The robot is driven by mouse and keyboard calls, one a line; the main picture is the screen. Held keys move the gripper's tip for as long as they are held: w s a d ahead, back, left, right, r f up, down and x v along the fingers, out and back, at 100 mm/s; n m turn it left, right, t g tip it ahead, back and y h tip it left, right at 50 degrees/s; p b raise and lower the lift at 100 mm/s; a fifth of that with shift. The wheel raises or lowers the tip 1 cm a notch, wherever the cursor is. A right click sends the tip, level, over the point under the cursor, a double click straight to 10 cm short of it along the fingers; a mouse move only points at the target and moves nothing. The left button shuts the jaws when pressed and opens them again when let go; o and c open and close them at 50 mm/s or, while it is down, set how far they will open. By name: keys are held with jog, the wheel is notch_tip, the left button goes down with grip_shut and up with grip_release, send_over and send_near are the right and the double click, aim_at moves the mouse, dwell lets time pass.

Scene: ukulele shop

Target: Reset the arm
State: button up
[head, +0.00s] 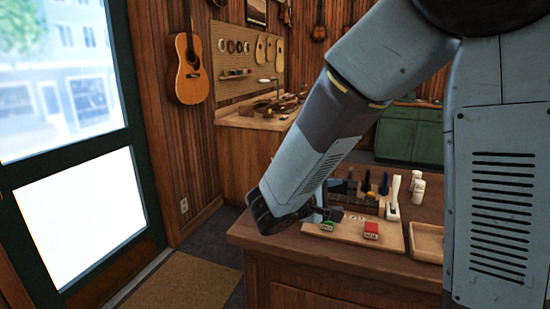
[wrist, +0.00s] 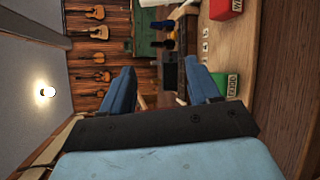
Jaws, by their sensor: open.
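My arm reaches down from the upper right in the head view, across the middle of the picture. My gripper shows in the wrist view (wrist: 160,88) with its two blue fingers apart and nothing between them. In the head view the gripper is mostly hidden behind the wrist, near the left end of a wooden board. On that board are a green block (head: 327,226) and a red block (head: 371,230). In the wrist view the green block (wrist: 229,84) is just beside the right finger, and the red block (wrist: 224,8) is farther off.
The board lies on a wooden counter (head: 262,238). A dark rack with tools, a white stapler-like item (head: 393,198), white bottles (head: 418,192) and a wooden tray (head: 427,240) stand to the right. A glass door (head: 75,150) is at left, with floor room before the counter.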

jog(key=s+d+r+m+g+y, duration=0.2)
jog(key=s+d+m+g+y, duration=0.2)
jog(key=s+d+m+g, duration=0.55)
jog(key=s+r+m+t+y, duration=0.2)
jog(key=s+r+t+y, duration=0.3)
jog(key=s, duration=0.4)
jog(key=r+y, duration=0.1)
jog(key=y, duration=0.1)
jog(key=shift+s+a+r+y, duration=0.15)
jog(key=shift+a+y, duration=0.05)
jog(key=shift+y, duration=0.1)
dwell(1.5)
